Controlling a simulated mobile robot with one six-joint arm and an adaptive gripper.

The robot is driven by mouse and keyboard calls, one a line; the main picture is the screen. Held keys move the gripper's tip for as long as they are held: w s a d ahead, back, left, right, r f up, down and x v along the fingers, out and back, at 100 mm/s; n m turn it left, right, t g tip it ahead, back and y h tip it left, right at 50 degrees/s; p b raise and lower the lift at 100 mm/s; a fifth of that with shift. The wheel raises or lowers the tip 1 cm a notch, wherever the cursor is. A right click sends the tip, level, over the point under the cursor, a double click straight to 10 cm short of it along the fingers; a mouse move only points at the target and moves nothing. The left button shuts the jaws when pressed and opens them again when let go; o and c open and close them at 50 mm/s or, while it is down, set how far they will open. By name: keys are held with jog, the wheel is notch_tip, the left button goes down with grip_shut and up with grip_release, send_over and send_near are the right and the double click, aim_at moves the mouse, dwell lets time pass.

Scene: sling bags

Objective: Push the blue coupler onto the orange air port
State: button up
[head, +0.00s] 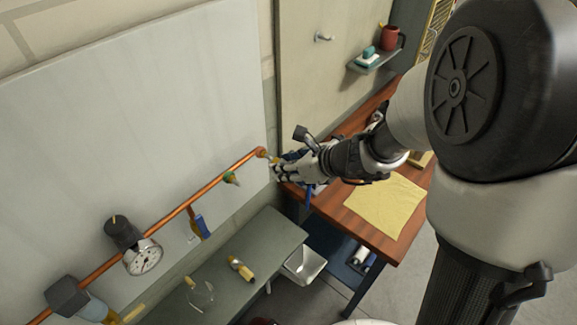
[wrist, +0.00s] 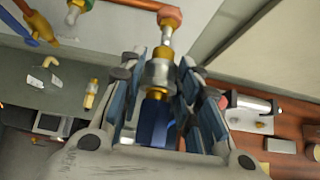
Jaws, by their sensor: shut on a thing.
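In the wrist view, my gripper (wrist: 160,75) is shut on the blue coupler (wrist: 154,118), a blue body with a metal collar at its front. The coupler points up the picture, toward the orange air port (wrist: 168,20) at the pipe's end. The port's metal stem runs down to the collar, and the two look in line. I cannot tell how far the collar sits over the stem. In the head view, my gripper (head: 279,172) is just right of the orange port (head: 262,153); its fingers mostly hide the coupler.
A grey bench (head: 263,240) holds a yellow fitting (head: 240,268). A wooden table (head: 345,222) with a yellow cloth (head: 386,205) stands right.

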jog(key=shift+w+a, duration=1)
jog(key=o, duration=1.3)
jog(key=shift+c, duration=0.2)
jog(key=shift+d, duration=0.1)
jog(key=v, duration=1.2)
